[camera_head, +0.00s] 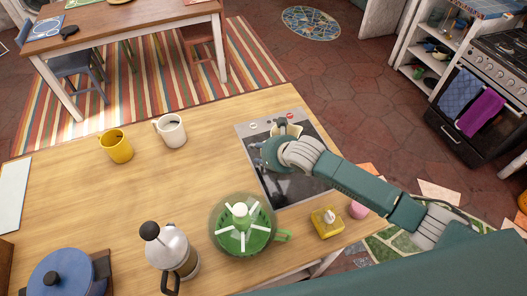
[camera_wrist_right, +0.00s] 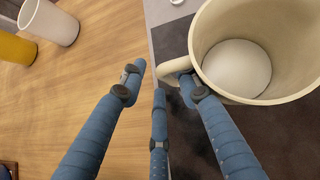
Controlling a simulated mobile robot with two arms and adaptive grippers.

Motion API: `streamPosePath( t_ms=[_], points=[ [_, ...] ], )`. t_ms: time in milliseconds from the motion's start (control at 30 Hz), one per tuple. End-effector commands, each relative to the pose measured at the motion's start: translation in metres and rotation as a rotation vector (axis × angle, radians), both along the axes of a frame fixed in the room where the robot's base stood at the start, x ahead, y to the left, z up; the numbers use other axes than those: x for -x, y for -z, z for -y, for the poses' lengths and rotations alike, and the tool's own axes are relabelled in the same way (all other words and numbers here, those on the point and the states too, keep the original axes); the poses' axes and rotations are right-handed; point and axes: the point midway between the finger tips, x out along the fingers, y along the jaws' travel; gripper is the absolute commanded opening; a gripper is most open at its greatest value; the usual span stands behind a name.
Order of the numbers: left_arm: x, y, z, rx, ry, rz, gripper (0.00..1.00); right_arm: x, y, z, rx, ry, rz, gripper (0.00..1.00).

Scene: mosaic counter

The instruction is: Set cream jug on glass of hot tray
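The cream jug (camera_head: 291,130) stands on or just above the far part of the hot tray (camera_head: 245,128), partly hidden by my right gripper (camera_head: 268,141). Its dark glass (camera_head: 295,190) shows below. In the right wrist view the jug (camera_wrist_right: 285,90) is large, open-topped and empty, its handle (camera_wrist_right: 176,67) pointing left. My right gripper (camera_wrist_right: 160,82) has its fingers spread at the handle. One fingertip overlaps the handle; the others are left of it. I cannot tell whether the jug's base touches the glass. My left gripper is not in view.
A white mug (camera_head: 171,131) and a yellow mug (camera_head: 117,147) stand left of the tray. A blue pot (camera_head: 62,275) is at lower left. The wooden counter's middle is clear.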

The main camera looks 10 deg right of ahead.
Motion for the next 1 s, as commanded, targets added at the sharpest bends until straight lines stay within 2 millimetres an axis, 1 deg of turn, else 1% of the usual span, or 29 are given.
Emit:
streamPosePath(
  t_ms=[167,500,600,700,800,1000],
  points=[
    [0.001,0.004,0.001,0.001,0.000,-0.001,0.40,0.011,-0.015,0.007,0.002,-0.001,0.005,0.33],
    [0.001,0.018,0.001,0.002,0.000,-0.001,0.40,0.056,-0.063,0.027,0.001,-0.002,0.003,0.33],
    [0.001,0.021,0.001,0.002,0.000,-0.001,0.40,0.065,-0.075,0.032,0.001,-0.001,0.004,0.33],
    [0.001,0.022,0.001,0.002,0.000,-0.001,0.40,0.072,-0.083,0.034,-0.001,0.000,0.002,0.33],
    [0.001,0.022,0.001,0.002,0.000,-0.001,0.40,0.075,-0.086,0.035,-0.001,0.001,0.002,0.33],
    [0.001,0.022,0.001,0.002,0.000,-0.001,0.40,0.076,-0.087,0.035,-0.001,0.001,0.001,0.33]
  ],
)
